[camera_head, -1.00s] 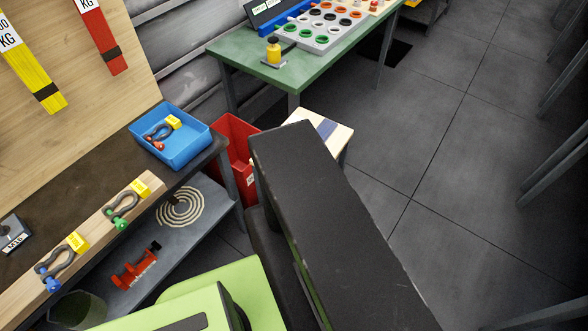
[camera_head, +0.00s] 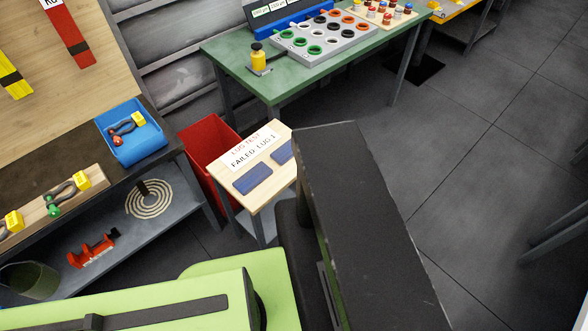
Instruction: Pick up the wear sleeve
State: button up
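I cannot tell for certain which thing is the wear sleeve. A dark green, open-topped cylinder (camera_head: 28,282) lies at the lower left on the grey lower shelf, partly cut off by the picture's bottom left area. A red strap (camera_head: 68,38) and a yellow strap (camera_head: 14,82), each with a black band, hang on the wooden board at the upper left. My gripper is not in view; only a large black part and green parts of my own body show in the foreground.
A blue bin (camera_head: 103,132) and shackles stand on the dark bench. The shelf (camera_head: 75,275) holds a red tool (camera_head: 92,250) and a coil (camera_head: 147,200). A small wooden-topped table (camera_head: 233,178), red bin (camera_head: 203,138) and green table (camera_head: 222,56) stand behind.

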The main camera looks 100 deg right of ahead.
aim_at(255, 176)
jog(key=u, duration=0.1)
jog(key=k, duration=1.15)
jog(key=u, duration=0.2)
